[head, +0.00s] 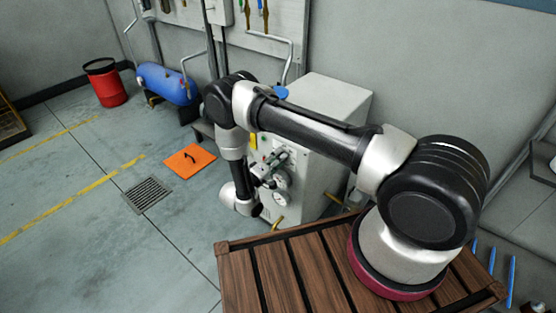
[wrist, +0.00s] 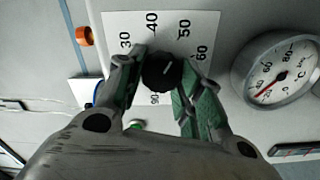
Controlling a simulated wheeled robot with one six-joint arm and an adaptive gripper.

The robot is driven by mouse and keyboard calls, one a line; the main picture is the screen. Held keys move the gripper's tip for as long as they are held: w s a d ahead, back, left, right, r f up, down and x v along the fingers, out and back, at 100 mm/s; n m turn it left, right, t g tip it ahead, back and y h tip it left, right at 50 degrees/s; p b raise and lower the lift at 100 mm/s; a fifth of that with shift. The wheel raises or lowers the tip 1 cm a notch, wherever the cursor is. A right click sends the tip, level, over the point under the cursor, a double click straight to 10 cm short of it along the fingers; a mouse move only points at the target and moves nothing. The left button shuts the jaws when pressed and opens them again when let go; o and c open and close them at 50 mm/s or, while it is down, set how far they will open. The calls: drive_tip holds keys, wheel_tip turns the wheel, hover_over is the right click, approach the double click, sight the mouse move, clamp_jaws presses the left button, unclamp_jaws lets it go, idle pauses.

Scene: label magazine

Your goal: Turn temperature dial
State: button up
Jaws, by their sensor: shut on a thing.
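The temperature dial is a dark round knob (wrist: 162,70) with a light pointer line, in the wrist view. It sits on a white scale card (wrist: 117,24) with printed numbers; 30, 40, 50 and 60 are readable around the knob. The pointer line slants towards the upper right, between 50 and 60. My gripper (wrist: 160,78) is shut on the knob, one green-padded finger on each side. In the head view my gripper (head: 268,180) is at the front of the grey machine cabinet (head: 330,108); the knob itself is hidden there.
A round gauge (wrist: 282,68) in °C is right of the knob. An orange part (wrist: 85,36) is at its upper left. In the head view, an orange plate (head: 190,161) and a floor drain (head: 147,194) lie left of the cabinet. A blue tank (head: 167,84) stands behind.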

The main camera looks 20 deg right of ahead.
drive_tip(key=o, duration=1)
drive_tip(key=shift+o, duration=0.2)
drive_tip(key=shift+s+a, duration=0.1)
drive_tip(key=shift+a, duration=0.05)
drive_tip(key=v, duration=1.1)
drive_tip(key=shift+s+a, duration=0.25)
drive_tip(key=shift+a, duration=0.05)
